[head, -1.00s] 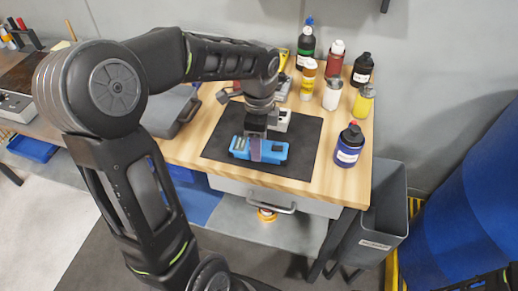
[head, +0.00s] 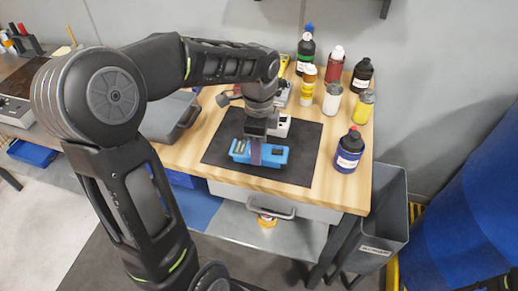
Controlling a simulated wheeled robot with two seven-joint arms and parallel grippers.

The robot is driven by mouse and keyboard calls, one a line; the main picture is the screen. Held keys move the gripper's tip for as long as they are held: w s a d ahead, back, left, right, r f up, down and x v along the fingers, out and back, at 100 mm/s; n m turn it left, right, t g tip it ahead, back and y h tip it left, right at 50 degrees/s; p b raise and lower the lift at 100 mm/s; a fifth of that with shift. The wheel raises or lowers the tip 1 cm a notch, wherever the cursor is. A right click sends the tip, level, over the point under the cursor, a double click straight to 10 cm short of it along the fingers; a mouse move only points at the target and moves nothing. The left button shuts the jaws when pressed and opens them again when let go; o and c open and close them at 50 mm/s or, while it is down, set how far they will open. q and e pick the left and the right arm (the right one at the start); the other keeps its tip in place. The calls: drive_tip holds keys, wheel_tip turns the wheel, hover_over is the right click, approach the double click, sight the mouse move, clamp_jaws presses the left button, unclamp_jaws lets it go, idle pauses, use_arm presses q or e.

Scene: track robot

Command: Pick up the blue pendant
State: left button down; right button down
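The blue pendant (head: 275,155) is a blue box-like device with dark parts on top. It lies on the black mat (head: 222,150) on the wooden workbench. My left gripper (head: 256,154) points down right over the middle of the pendant. One finger shows in front of the pendant's near side; the other is hidden. I cannot tell whether the fingers press on it. No lift off the mat is visible. My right gripper is not in view.
Several bottles stand at the back and right of the bench, including a blue one with a red cap (head: 348,152). A white-and-grey device (head: 281,127) sits just behind the pendant. A grey bin (head: 380,230) stands right of the bench.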

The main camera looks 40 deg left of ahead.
use_arm(q)
wheel_tip(320, 180, up, 9)
drive_tip(key=shift+r, duration=0.15)
drive_tip(key=shift+r, duration=0.1)
idle(0.7)
